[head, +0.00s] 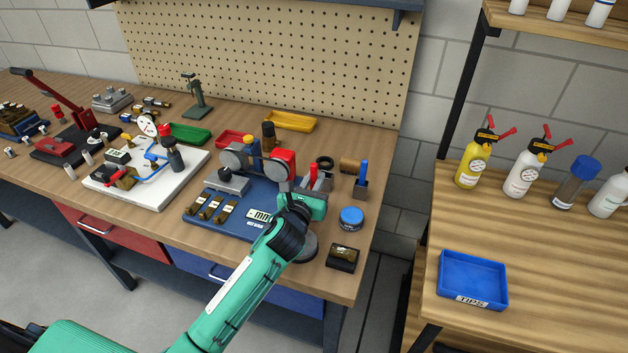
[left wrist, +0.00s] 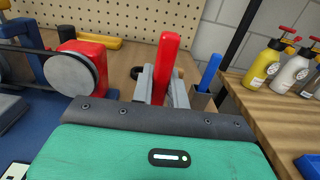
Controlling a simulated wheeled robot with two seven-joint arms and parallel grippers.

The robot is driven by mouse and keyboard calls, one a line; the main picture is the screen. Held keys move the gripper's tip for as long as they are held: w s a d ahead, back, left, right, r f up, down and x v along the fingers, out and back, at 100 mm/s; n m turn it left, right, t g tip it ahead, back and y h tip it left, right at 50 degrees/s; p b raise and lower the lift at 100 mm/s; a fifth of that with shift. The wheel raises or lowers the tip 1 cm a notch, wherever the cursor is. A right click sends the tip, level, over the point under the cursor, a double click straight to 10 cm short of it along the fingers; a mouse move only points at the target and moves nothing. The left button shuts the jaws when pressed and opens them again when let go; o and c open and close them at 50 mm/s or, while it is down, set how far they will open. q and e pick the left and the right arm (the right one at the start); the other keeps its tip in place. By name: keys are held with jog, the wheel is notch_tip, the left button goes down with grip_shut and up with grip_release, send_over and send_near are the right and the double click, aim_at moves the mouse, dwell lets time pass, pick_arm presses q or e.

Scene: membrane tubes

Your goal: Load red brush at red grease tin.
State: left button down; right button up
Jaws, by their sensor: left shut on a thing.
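My left gripper (head: 316,184) is shut on the red brush, by its upright red handle (head: 313,173). In the left wrist view the red handle (left wrist: 165,62) stands between the two grey fingers (left wrist: 160,88). The brush's lower end is hidden behind the fingers and the gripper body. I cannot make out the red grease tin; my left arm and gripper cover part of the bench there. My right gripper is not in view.
A blue brush (head: 363,172) stands in a holder right of the gripper, with a blue tin (head: 351,217) nearer. A red block with grey pulleys (head: 285,164) stands close on the left. A dark box (head: 343,258) sits near the bench corner.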

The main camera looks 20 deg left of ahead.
aim_at(314, 165)
pick_arm(q)
jog(key=shift+f+b, duration=0.35)
jog(key=shift+f, duration=0.2)
dwell(0.9)
notch_tip(314, 165, up, 7)
jog(key=p, duration=0.7)
jog(key=shift+r+p, duration=0.1)
jog(key=shift+p, duration=0.2)
dwell(0.5)
jog(key=shift+s, duration=0.2)
jog(key=s+a, duration=0.2)
jog(key=s, duration=1.8)
jog(key=shift+s+y, duration=0.25)
jog(key=shift+y, duration=0.05)
